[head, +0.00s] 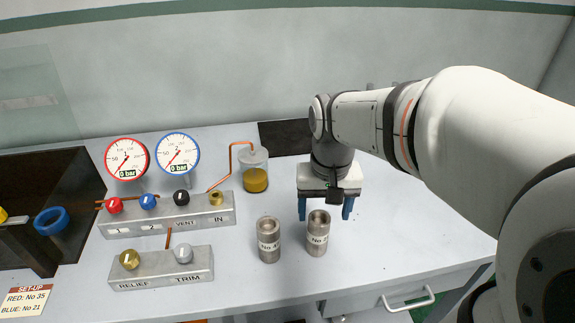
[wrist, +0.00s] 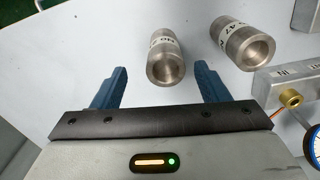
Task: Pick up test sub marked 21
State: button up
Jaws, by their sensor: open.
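Two grey metal subs with white number bands stand upright on the bench in the head view. The right sub (head: 318,236) has a band starting "No", its digits unclear; in the wrist view the same sub (wrist: 164,66) lies in line with the gap between my fingers, around or just beyond the tips. The left sub (head: 268,243) seems to read 47 in the wrist view (wrist: 233,46). I cannot read 21 on either. My gripper (head: 325,210), with blue fingers, is open and empty behind the right sub; it also shows in the wrist view (wrist: 162,75).
A set-up card (head: 28,299) reads red No 35, blue No 21. A valve manifold (head: 170,215) with two gauges, a smaller relief/trim block (head: 160,270) and a jar (head: 254,170) stand left. A dark box with a blue ring (head: 51,221) is far left. The bench right is clear.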

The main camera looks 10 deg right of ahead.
aim_at(319, 224)
jog(key=f, duration=0.5)
jog(key=w+f+b, duration=0.1)
jog(key=f, duration=0.2)
jog(key=shift+a+f, duration=0.25)
jog(key=shift+c, duration=0.2)
jog(key=shift+r, duration=0.1)
grip_shut()
